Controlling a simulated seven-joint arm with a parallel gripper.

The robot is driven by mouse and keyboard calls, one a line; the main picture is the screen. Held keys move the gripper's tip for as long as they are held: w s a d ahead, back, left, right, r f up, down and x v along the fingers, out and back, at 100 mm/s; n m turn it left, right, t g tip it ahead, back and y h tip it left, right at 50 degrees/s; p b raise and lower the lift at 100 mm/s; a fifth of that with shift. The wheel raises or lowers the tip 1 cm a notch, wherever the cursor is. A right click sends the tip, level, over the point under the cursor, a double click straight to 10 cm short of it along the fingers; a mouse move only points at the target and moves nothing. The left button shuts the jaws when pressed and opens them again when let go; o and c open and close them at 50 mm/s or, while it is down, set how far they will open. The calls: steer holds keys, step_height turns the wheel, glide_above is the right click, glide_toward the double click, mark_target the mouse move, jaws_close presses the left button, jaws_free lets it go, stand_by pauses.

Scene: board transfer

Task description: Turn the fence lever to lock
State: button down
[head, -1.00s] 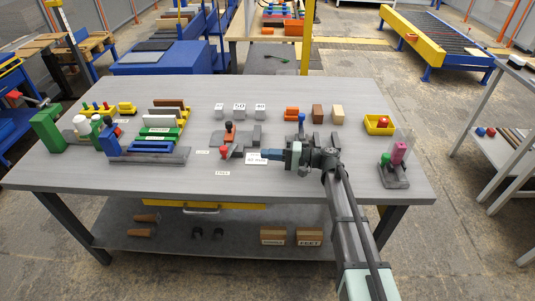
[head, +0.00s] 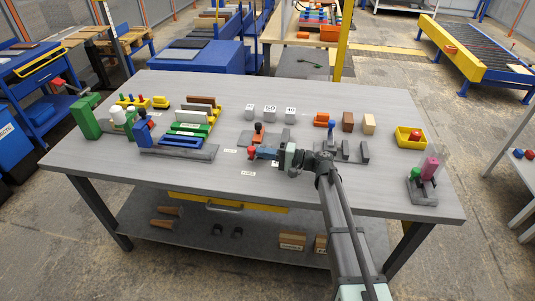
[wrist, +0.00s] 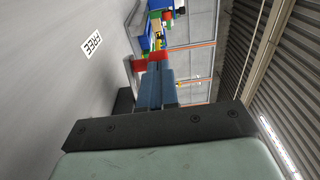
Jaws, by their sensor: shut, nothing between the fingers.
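In the wrist view a red part (wrist: 155,55), which looks like the lever, lies right at my fingertips. My gripper (head: 260,153) has blue fingers, shut with nothing between them, and points left at the lever from its right side. The fingers in the wrist view (wrist: 156,77) touch or nearly touch the red part; I cannot tell which. A FREE label (wrist: 92,45) lies flat on the table nearby.
A grey fixture with a blue knob (head: 331,129) stands behind my arm. A blue fixture (head: 180,141) and coloured bars are to the left. Weight blocks (head: 270,112) stand behind. A yellow tray (head: 410,138) and a pink-topped stand (head: 429,170) are at the right.

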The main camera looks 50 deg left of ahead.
mark_target(253, 153)
steer(key=shift+s+t, duration=0.15)
steer(key=shift+t, duration=0.15)
steer(key=shift+s+m+t+y, duration=0.35)
steer(key=shift+m+t+y, duration=0.15)
steer(key=shift+m+y, duration=0.1)
steer(key=m+t, duration=0.1)
steer(key=s+a+m+t+y, duration=0.1)
steer(key=t, duration=0.1)
steer(key=shift+s+y, duration=0.15)
steer(key=shift+y, duration=0.15)
steer(key=m+t, duration=0.1)
steer(key=a+m+t+y, duration=0.1)
steer(key=t, duration=0.1)
steer(key=shift+s, duration=0.35)
steer(key=m+t, duration=0.1)
steer(key=a+m+t, duration=0.1)
steer(key=t, duration=0.1)
steer(key=a+m+t, duration=0.1)
steer(key=shift+s+t, duration=0.3)
steer(key=shift+a+m+t, duration=0.15)
steer(key=shift+m+t, duration=0.15)
steer(key=shift+s+a, duration=0.15)
steer(key=shift+a, duration=1.55)
steer(key=shift+a+r, duration=0.1)
steer(key=shift+a, duration=0.2)
